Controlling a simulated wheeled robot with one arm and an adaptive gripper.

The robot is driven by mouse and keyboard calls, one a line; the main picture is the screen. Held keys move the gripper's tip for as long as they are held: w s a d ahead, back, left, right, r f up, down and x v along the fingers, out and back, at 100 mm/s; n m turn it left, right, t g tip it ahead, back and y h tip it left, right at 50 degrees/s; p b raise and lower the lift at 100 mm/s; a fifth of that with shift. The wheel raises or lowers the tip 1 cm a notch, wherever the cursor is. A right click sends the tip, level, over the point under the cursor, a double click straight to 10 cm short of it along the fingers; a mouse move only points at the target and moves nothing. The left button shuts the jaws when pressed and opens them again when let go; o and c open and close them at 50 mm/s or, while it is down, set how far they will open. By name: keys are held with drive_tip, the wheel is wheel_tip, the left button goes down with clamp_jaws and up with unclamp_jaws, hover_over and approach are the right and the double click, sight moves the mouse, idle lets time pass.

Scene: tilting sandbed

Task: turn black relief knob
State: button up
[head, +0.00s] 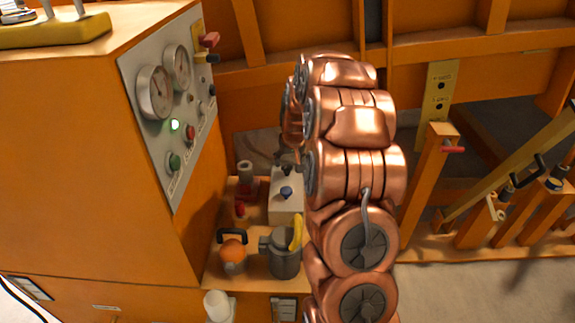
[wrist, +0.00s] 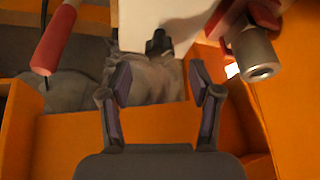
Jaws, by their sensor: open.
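A small black knob (wrist: 158,44) sticks out from the edge of a white block (wrist: 168,16) in the wrist view; it looks like the relief knob. My gripper (wrist: 162,84) is open and empty, its two fingers spread left and right below the knob in the picture. The knob shows between and beyond the fingertips, apart from both. In the head view the white block (head: 286,211) stands on an orange ledge, with a dark blue-black knob (head: 286,192) on it. My copper arm hides much of the area right of the block, and my gripper cannot be made out clearly there.
A red-handled part (wrist: 54,40) and a metal cylinder with red fittings (wrist: 254,54) flank the block in the wrist view. In the head view, a grey motor-like unit (head: 284,263), an orange-topped part (head: 233,254) and a gauge panel (head: 165,125) stand close by.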

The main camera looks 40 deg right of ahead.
sight(287, 166)
drive_tip(key=shift+x, duration=2.1)
drive_tip(key=shift+s, duration=0.1)
drive_tip(key=c, duration=1.1)
drive_tip(key=shift+m, duration=0.4)
drive_tip(key=m+h+b, duration=0.1)
drive_tip(key=m, duration=0.1)
drive_tip(key=shift+a+f+m+g, duration=0.1)
drive_tip(key=shift+m+g, duration=0.2)
drive_tip(key=shift+g, duration=0.1)
drive_tip(key=shift+m+g+h+b, duration=0.65)
drive_tip(key=shift+m+b, duration=0.7)
drive_tip(key=shift+m, duration=0.75)
